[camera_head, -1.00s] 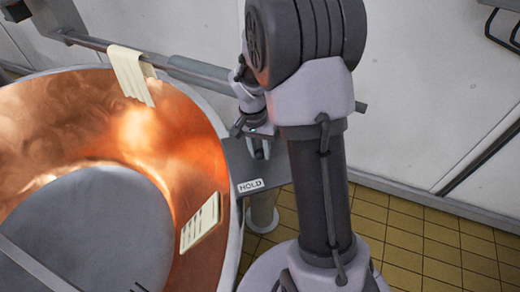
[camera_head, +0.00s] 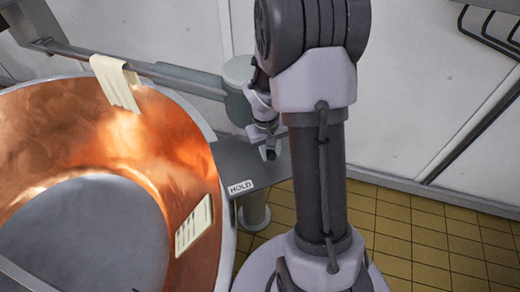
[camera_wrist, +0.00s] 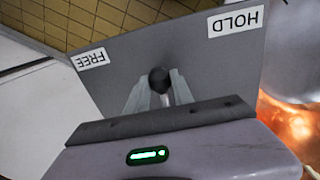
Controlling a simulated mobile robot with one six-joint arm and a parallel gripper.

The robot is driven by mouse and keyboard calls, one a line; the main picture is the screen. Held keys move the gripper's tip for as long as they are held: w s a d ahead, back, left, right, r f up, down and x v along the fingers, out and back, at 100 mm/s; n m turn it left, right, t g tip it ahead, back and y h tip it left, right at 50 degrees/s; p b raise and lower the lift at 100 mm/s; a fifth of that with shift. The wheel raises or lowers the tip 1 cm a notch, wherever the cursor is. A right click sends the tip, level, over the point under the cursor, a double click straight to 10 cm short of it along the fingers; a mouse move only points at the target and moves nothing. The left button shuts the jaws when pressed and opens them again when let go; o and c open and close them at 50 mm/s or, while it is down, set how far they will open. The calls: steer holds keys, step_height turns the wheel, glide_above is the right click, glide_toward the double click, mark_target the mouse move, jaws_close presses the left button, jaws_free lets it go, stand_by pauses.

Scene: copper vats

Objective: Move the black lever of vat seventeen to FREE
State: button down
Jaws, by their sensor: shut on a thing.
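The lever's black knob (camera_wrist: 159,78) stands up between the two fingers of my gripper (camera_wrist: 160,92) in the wrist view. The gripper is shut on the lever, whose pale stem shows below the knob. The grey plate (camera_wrist: 130,58) carries a FREE label (camera_wrist: 90,59) at left and a HOLD label (camera_wrist: 236,20) at right. The knob is between the labels. In the head view my gripper (camera_head: 269,150) is over the plate (camera_head: 235,163), right of the HOLD label (camera_head: 241,187). The lever and FREE label cannot be made out there. No vat number is readable.
A grey-green cylinder (camera_head: 239,75) stands behind my gripper. Yellow tiled floor (camera_head: 420,235) is open at right.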

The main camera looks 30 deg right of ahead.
steer(key=d+n+p, duration=0.1)
steer(key=d+n, duration=0.1)
steer(key=d+n+p, duration=0.2)
steer(key=shift+s+d+r, duration=0.15)
steer(key=shift+d+r, duration=0.05)
steer(key=shift+d, duration=0.05)
steer(key=shift+w+d+f+n+t+p, duration=0.1)
steer(key=shift+w+d+n+t+p, duration=0.15)
steer(key=shift+d+n+p, duration=0.55)
steer(key=shift+w+d+f+n+t+p, duration=0.1)
steer(key=shift+w+d+n+t+p, duration=0.1)
steer(key=shift+d+n+p, duration=0.65)
steer(key=shift+a, duration=0.1)
steer(key=c, duration=1.1)
jaws_free()
step_height(320, 180, up, 17)
steer(key=a+p, duration=0.1)
steer(key=p, duration=0.3)
steer(key=shift+s+a+r, duration=0.2)
steer(key=shift+s+a, duration=0.15)
steer(key=shift+a, duration=0.05)
steer(key=shift+a, duration=0.1)
